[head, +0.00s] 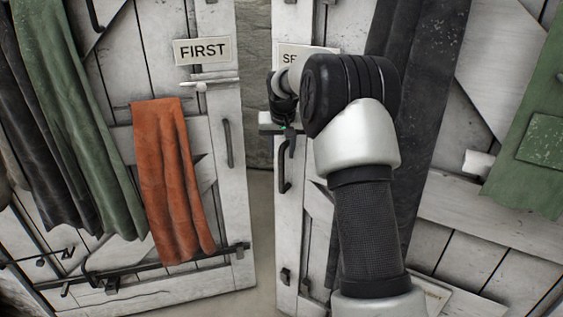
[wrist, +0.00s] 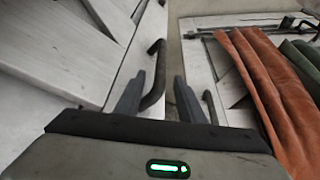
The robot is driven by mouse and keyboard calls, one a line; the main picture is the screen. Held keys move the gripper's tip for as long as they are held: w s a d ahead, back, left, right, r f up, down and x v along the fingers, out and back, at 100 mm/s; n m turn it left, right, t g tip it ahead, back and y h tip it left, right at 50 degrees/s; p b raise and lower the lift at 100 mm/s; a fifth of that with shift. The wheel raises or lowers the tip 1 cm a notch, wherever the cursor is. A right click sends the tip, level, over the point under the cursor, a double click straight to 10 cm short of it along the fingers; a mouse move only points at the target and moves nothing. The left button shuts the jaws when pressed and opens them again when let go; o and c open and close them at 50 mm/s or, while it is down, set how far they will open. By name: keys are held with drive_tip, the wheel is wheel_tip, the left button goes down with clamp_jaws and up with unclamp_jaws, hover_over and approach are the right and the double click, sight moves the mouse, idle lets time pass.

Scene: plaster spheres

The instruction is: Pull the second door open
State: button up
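The second door (head: 290,225) is white planked wood on the right in the head view. Its sign (head: 292,55) is mostly hidden behind my arm, with only "SE" readable. Its dark bar handle (head: 284,174) is near the door's left edge. My gripper (head: 288,138) is at the upper end of this handle in the head view, its fingers small and partly hidden. In the wrist view my gripper (wrist: 158,98) is open, and the second door's handle (wrist: 155,75) shows between the two fingers. I cannot tell whether either finger touches it.
The first door (head: 235,215) stands at left with a "FIRST" sign (head: 203,51), its own handle (head: 228,143) and an orange cloth (head: 172,185). Green cloth (head: 70,120) and dark cloth hang nearby. A gap between the doors shows stone wall (head: 257,90) and floor.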

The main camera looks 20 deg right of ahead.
drive_tip(key=v, duration=1)
drive_tip(key=shift+r, duration=0.1)
